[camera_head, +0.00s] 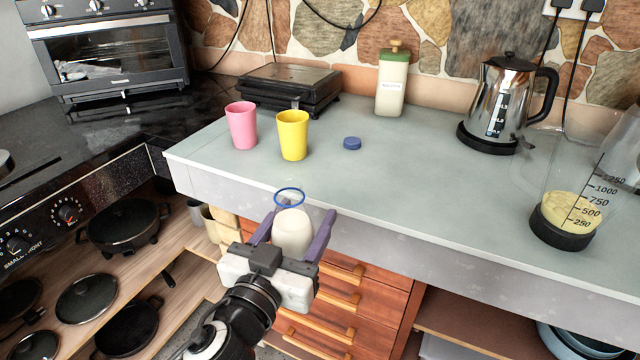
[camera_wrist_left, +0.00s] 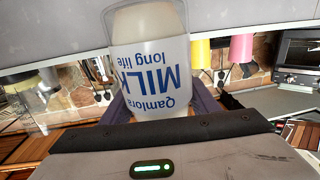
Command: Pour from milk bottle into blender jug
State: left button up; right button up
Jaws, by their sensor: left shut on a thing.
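The milk bottle (camera_head: 292,236) is white with a blue ring at its open mouth. My left gripper (camera_head: 300,220) is shut on it, in front of the counter's front edge. In the left wrist view the bottle (camera_wrist_left: 152,65) fills the middle, its blue MILK lettering upside down, between the purple fingers. The blender jug (camera_head: 584,190) stands on the counter at the far right, clear with a black base and measuring marks. The bottle is well to the left of the jug. My right gripper is not in view.
A blue cap (camera_head: 352,143) lies on the counter (camera_head: 420,185). A pink cup (camera_head: 241,126) and a yellow cup (camera_head: 292,136) stand behind the bottle. A kettle (camera_head: 503,100) and a lidded container (camera_head: 391,82) stand at the back.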

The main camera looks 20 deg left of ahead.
pick_arm(q)
jog(key=s+d+f+h, duration=0.1)
jog(key=s+f, duration=0.4)
jog(key=s, duration=0.5)
jog(key=shift+s+m, duration=0.25)
jog(key=shift+m, duration=0.15)
